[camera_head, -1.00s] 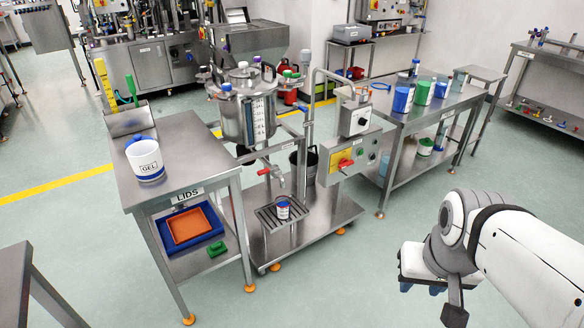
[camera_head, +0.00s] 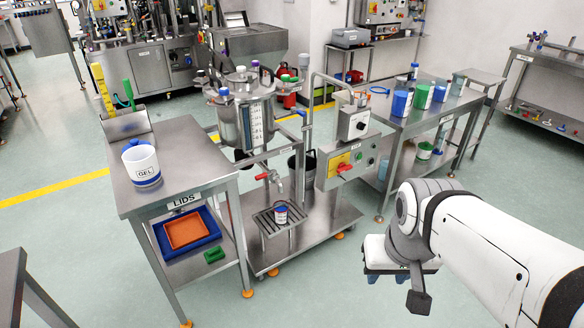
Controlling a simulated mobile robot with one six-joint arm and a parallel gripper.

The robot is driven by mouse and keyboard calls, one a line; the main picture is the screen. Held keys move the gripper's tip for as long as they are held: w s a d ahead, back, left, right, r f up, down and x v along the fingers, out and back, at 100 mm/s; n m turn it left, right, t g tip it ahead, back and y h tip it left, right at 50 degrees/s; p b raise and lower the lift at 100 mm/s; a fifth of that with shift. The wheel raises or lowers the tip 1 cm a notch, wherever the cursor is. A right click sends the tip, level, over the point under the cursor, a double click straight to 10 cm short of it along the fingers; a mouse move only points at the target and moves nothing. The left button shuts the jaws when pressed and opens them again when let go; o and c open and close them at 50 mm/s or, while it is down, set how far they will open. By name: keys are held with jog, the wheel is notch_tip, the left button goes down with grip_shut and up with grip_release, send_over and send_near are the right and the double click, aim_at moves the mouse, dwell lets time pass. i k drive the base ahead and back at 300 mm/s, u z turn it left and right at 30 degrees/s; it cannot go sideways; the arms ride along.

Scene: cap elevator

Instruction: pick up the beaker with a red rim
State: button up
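No beaker with a clearly red rim can be made out. A small white and blue cup with a little red on it (camera_head: 281,214) stands on the grate under the tank's red-handled tap; it is too small to tell its rim colour. A larger white beaker marked GEL (camera_head: 142,164), with a blue band, stands on the left table. Blue, green and white beakers (camera_head: 423,97) stand on the right table. My gripper (camera_head: 400,272) hangs over the floor at the lower right, away from all of them. Its blue fingertips look apart, with nothing seen between them.
The left table (camera_head: 185,150) has a LIDS shelf with an orange and blue tray (camera_head: 188,231). The steel tank (camera_head: 245,120) and control box (camera_head: 347,162) stand in the middle. The right table (camera_head: 400,125) stands behind my arm. The floor at front centre is clear.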

aim_at(280, 208)
jog(key=i, duration=0.85)
jog(key=u, duration=0.05)
